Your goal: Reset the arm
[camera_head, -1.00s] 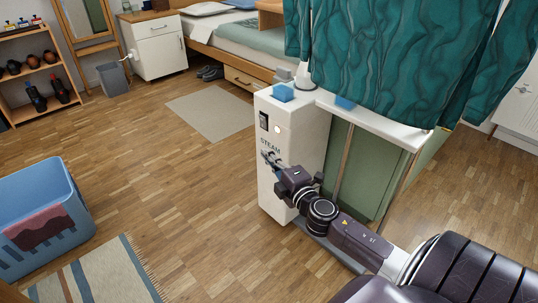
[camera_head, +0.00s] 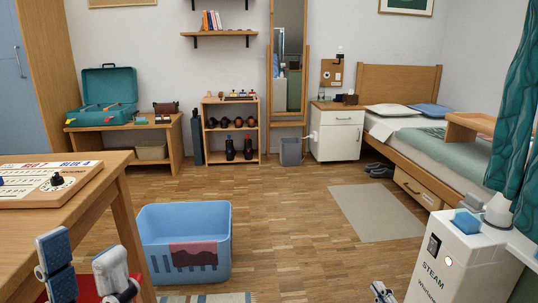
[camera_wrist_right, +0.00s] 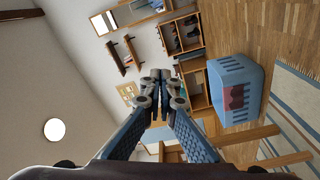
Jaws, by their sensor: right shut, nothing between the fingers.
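My left gripper (camera_head: 88,262) shows at the bottom left of the head view, beside the wooden table. Its two blue-and-grey fingers stand apart, with no object clearly held; its arm is out of frame. My right gripper (camera_head: 382,291) shows only as a small dark tip at the bottom edge, left of the white steam cabinet (camera_head: 462,262). In the right wrist view my right gripper (camera_wrist_right: 162,82) has its blue-padded fingers meeting at the tips, with nothing between them. The rest of the right arm is hidden below the head view.
A blue basket (camera_head: 186,225) with a dark red cloth stands on the floor. The wooden table (camera_head: 112,192) holds a game board. A bed (camera_head: 400,75), white bedside cabinet (camera_head: 338,140) and shoe shelf (camera_head: 232,152) line the back.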

